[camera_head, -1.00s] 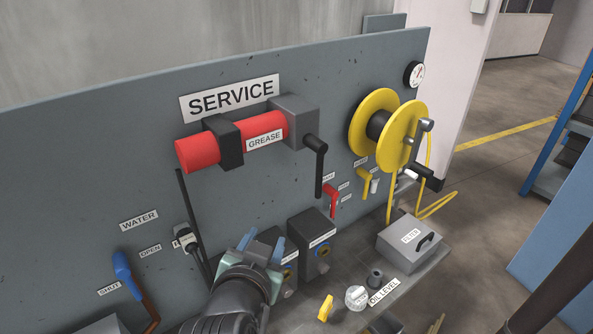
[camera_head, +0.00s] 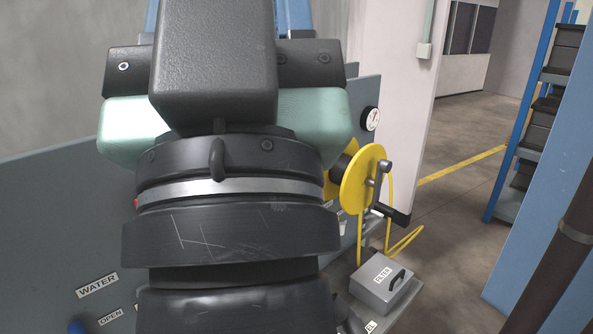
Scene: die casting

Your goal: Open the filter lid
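The filter box (camera_head: 385,285) is a grey box at the lower right of the panel's shelf. Its lid, labelled FILTER, lies flat and closed, with a black handle (camera_head: 397,280) on its right part. My gripper (camera_head: 225,15) is raised high and close to the camera, left of and above the box. Its body fills the left-centre of the view, and blue finger parts show only partly behind it at the top edge. The fingertips are hidden, so I cannot see whether it is open or holds anything.
A yellow hose reel (camera_head: 362,180) stands on the panel behind the box, its yellow hose hanging down beside it. A round gauge (camera_head: 371,118) is above. A blue shelving rack (camera_head: 520,130) stands at the right. The floor (camera_head: 455,225) between is clear. My arm hides most of the panel.

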